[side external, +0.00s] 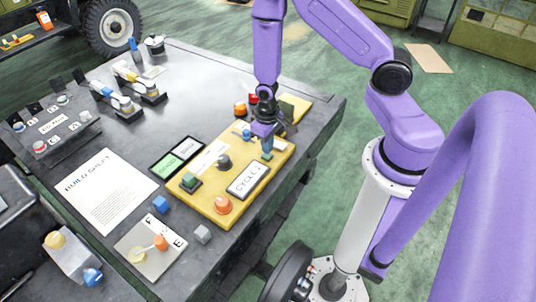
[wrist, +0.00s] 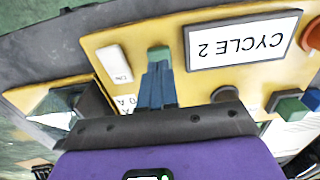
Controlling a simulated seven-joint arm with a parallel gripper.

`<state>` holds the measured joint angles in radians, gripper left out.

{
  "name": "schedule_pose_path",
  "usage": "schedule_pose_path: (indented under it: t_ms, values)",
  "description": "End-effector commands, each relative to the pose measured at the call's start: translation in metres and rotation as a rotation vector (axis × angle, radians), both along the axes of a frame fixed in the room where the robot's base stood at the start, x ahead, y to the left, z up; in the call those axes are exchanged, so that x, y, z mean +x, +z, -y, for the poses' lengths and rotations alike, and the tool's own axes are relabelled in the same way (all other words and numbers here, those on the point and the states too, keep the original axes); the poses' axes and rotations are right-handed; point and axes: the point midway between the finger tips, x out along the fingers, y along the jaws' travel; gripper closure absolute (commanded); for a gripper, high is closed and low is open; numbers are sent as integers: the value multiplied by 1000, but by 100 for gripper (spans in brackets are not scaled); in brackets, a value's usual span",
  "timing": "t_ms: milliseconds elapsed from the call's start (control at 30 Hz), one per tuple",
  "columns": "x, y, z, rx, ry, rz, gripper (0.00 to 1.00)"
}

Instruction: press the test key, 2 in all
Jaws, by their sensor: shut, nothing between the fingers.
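A yellow panel (side external: 205,208) lies on the dark table, and it also shows in the wrist view (wrist: 90,42). Its sign (side external: 248,180) reads CYCLE 2 in the wrist view (wrist: 243,40). My gripper (side external: 267,151) points down over the panel beside the sign, with its blue fingers together and empty. In the wrist view a small green block (wrist: 158,53) shows right at the fingertips; I cannot tell whether it is touched or pressed. A green key on a dark base (side external: 190,181) stands at the panel's near left corner. No readable label marks the test key.
The panel also carries a dark knob (side external: 224,161), an orange knob (side external: 223,205) and red and orange parts (side external: 246,105) behind my gripper. A blue cube (side external: 160,204) and a grey cube (side external: 202,234) lie nearby. A printed sheet (side external: 105,195) lies left.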

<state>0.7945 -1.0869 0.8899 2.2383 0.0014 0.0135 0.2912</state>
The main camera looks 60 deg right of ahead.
Motion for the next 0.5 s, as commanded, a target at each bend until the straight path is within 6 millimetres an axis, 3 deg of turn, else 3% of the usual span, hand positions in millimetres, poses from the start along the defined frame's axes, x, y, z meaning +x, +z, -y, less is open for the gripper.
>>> schedule_pose_path:
  t_ms: [167,500]
  values:
    - [0,3,0,0,0,1,100]
    - [1,32,0,1,0,2,100]
